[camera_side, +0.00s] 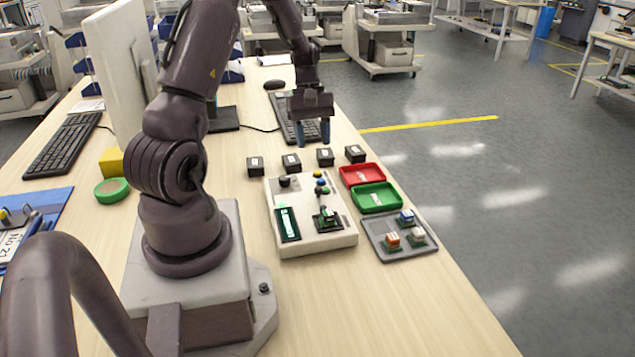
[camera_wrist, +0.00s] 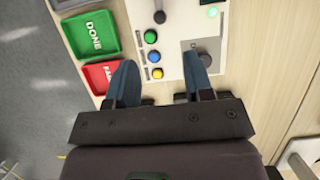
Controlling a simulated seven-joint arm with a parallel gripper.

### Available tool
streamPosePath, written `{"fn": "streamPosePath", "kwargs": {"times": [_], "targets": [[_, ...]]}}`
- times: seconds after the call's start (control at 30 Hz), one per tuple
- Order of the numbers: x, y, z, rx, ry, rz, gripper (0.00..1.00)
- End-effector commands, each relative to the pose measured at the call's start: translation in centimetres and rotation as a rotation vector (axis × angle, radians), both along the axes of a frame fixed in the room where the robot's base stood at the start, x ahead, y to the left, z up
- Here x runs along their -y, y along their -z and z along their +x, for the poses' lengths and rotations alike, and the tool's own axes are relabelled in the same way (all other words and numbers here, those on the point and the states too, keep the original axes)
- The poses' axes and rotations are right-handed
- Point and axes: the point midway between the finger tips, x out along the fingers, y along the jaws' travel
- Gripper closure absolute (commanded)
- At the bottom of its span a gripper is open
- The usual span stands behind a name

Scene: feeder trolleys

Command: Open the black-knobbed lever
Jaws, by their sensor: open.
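A light control box (camera_side: 340,240) stands on the table. A dark round knob on a grey plate (camera_side: 285,183) is at its far left corner. The wrist view shows this knob (camera_wrist: 207,58) close to the right finger. I cannot tell for sure which knob belongs to the lever, and no lever arm shows clearly. My gripper (camera_side: 313,138) is open and empty, pointing down above the table beyond the box, touching nothing visible.
Yellow, blue and green buttons (camera_wrist: 153,57) line the box. Several small black boxes (camera_side: 291,161) stand beyond it. A red tray (camera_side: 362,174), a green tray (camera_side: 377,197) and a grey tray with small parts (camera_side: 385,252) lie to the right. A keyboard (camera_side: 290,128) lies behind.

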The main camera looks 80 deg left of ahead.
Motion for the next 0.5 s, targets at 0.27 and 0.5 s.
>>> {"fn": "streamPosePath", "kwargs": {"times": [0.27,0.5], "targets": [[2.4,5.5,-0.1,-0.003,0.005,-0.005,0.53],[3.7,8.8,0.0,-0.001,0.003,-0.002,0.53]]}}
